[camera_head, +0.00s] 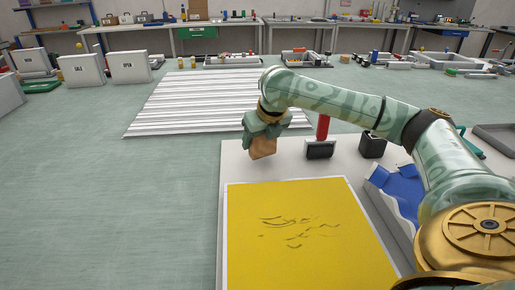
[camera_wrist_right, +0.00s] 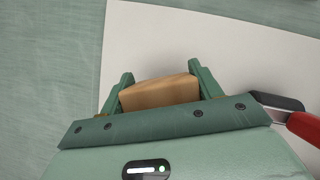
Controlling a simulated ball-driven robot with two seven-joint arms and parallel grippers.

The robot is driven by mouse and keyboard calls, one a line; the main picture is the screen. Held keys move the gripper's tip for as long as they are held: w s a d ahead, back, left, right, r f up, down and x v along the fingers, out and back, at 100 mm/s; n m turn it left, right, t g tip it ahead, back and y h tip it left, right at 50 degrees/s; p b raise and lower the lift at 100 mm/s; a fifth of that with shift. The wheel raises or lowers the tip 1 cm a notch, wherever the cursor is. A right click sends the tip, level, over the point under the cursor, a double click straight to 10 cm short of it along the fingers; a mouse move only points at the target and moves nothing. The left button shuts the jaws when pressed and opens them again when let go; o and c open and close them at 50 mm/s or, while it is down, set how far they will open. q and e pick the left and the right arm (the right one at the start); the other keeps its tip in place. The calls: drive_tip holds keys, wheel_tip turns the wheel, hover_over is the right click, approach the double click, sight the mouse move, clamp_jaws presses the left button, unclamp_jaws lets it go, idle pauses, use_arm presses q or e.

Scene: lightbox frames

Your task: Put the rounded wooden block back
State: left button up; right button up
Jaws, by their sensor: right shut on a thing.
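The wooden block (camera_head: 263,148) is light brown and hangs below my right gripper (camera_head: 262,135) in the head view. In the right wrist view the block (camera_wrist_right: 160,93) sits between the two green fingers of the right gripper (camera_wrist_right: 160,90), which are shut on it. It is over the white board (camera_head: 235,165), near its far left corner. Part of the block is hidden by the gripper. My left gripper does not show.
A yellow sheet (camera_head: 310,230) with dark marks lies on the white board. A red-handled tool (camera_head: 323,127) stands in a holder (camera_head: 320,149), beside a black cup (camera_head: 372,145). A blue wavy piece (camera_head: 400,190) lies right. The green table at left (camera_head: 120,210) is clear.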

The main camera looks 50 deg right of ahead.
wheel_tip(320, 180, down, 2)
drive_tip(key=shift+w+f, duration=0.1)
drive_tip(key=shift+r, duration=0.3)
drive_tip(key=shift+c, duration=0.4)
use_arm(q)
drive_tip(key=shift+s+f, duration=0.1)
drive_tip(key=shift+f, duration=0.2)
use_arm(e)
drive_tip(key=shift+f, duration=0.1)
drive_tip(key=o, duration=1)
drive_tip(key=shift+c, duration=0.2)
use_arm(q)
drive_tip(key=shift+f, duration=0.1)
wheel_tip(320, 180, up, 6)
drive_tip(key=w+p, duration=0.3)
drive_tip(key=p, duration=0.3)
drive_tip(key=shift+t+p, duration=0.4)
use_arm(e)
drive_tip(key=v, duration=1.2)
